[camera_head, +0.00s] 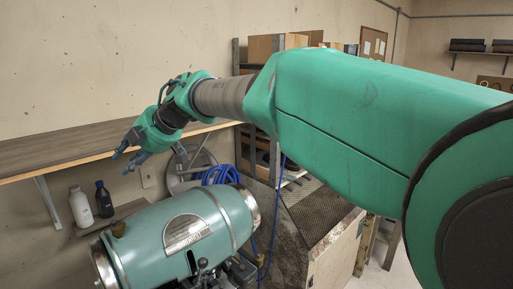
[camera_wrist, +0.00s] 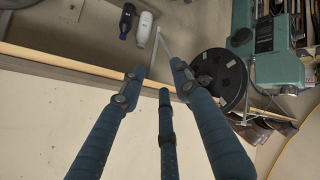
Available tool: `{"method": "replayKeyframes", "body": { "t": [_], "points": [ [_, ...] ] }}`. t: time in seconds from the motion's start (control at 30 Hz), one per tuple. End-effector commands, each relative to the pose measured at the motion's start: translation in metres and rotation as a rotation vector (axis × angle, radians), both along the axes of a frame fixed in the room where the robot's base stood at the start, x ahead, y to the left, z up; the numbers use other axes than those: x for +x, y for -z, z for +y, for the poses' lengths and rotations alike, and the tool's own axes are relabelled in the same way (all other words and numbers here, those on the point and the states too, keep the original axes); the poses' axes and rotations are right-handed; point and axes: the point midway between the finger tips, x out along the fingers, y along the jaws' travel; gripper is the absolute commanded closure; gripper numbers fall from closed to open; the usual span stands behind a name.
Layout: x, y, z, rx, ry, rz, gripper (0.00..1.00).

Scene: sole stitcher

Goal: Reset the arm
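My green arm reaches from the right side of the head view across to the left. My gripper (camera_head: 128,156) is at its far end, just in front of the wooden wall shelf's edge and above the green machine (camera_head: 178,236). In the wrist view my gripper (camera_wrist: 157,78) shows dark blue fingers spread apart with nothing between them. Part of a green machine (camera_wrist: 268,50) shows at the right there. The gripper appears apart from the shelf and machine.
The wooden shelf (camera_head: 60,148) runs along the left wall. A white bottle (camera_head: 81,207) and a dark bottle (camera_head: 104,199) stand below it. A coiled blue hose (camera_head: 220,174) hangs behind the machine. A black disc (camera_wrist: 219,78) shows in the wrist view.

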Motion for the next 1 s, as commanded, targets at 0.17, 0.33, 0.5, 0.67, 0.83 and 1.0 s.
{"method": "replayKeyframes", "body": {
  "t": [0.17,0.33,0.5,0.67,0.83,1.0],
  "points": [
    [0.018,-0.034,-0.045,0.208,0.154,-0.071,0.69],
    [0.037,-0.059,-0.105,0.366,0.34,-0.132,0.69],
    [0.049,-0.068,-0.184,0.483,0.558,-0.179,0.69],
    [0.049,-0.055,-0.269,0.554,0.784,-0.197,0.69],
    [0.035,-0.021,-0.36,0.588,1.027,-0.183,0.69],
    [0.006,0.03,-0.438,0.586,1.249,-0.129,0.69]
  ]
}}
